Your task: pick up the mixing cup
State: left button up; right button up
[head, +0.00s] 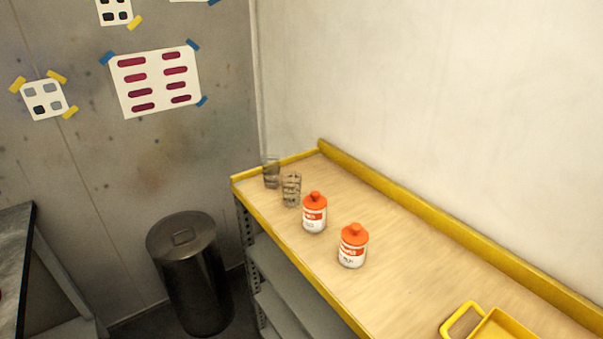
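Two clear cups with dark markings stand upright near the far left end of the wooden shelf top. One mixing cup (291,189) is nearer, just left of an orange-capped bottle. The other mixing cup (271,173) stands behind it, close to the yellow edge at the corner. Both look see-through, and I cannot tell whether anything is in them. Neither of my grippers is in view.
The shelf unit (400,282) has a raised yellow rim. Two white bottles with orange caps (314,213) (352,246) stand beside the cups. A yellow tray (497,325) is at the lower right. A dark metal bin (190,273) stands on the floor left of the shelf.

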aim_at(271, 172)
jog(key=i+j+z, duration=0.15)
jog(key=j+z, duration=0.3)
jog(key=i+j+z, duration=0.1)
jog(key=j+z, duration=0.35)
jog(key=l, duration=0.1)
